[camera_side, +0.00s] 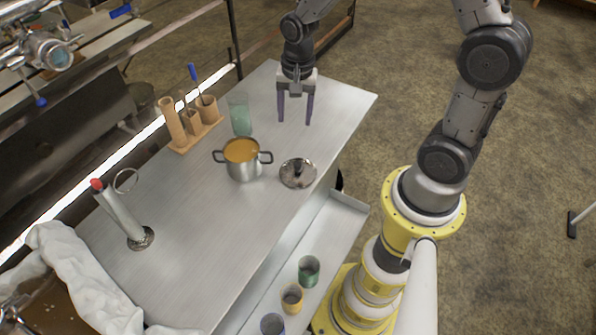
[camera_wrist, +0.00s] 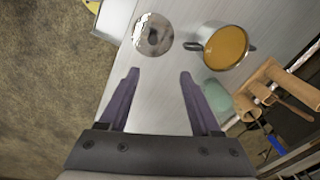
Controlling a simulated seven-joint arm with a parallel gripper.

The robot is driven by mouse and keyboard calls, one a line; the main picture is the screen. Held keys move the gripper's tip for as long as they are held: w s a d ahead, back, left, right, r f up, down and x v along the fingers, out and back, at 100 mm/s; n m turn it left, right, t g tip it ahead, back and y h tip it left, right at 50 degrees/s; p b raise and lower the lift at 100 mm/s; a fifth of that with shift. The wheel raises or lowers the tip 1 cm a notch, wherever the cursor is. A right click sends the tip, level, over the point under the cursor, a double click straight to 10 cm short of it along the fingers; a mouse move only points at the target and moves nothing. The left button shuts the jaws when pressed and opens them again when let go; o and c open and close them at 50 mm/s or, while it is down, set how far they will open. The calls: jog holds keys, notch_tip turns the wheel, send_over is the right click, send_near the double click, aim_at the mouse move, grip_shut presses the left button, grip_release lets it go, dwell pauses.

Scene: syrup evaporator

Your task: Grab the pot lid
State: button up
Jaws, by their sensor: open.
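The pot lid (camera_side: 298,173) is a round, shiny metal disc with a dark knob, lying on the metal table just right of the pot. It also shows in the wrist view (camera_wrist: 153,34), beyond my fingertips and left of the pot. The steel pot (camera_side: 243,163) has two dark side handles and is filled with an orange-brown liquid. My gripper (camera_side: 295,118) is open and empty, with purple fingers pointing down over the far part of the table, apart from the lid. In the wrist view my gripper (camera_wrist: 158,75) shows a clear gap between its fingers.
A greenish glass (camera_side: 240,115) stands behind the pot. A wooden holder (camera_side: 195,140) with utensils is at its left. A metal stand with a red-tipped post (camera_side: 122,215) is further left. Several small cups, one green (camera_side: 308,270), sit on a lower shelf. Bare table (camera_side: 215,225) lies in front.

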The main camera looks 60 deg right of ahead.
notch_tip(320, 180, down, 2)
jog(key=s+f, duration=0.1)
send_over(298, 164)
jog(key=shift+g, duration=0.3)
jog(key=f, duration=0.7)
jog(key=shift+d+f, duration=0.25)
jog(key=shift+d, duration=0.05)
jog(key=shift+a+f, duration=0.15)
jog(key=shift+f, duration=1.2)
jog(key=shift+a+f, duration=0.15)
jog(key=shift+f, duration=1.15)
jog(key=shift+c, duration=0.3)
grip_shut()
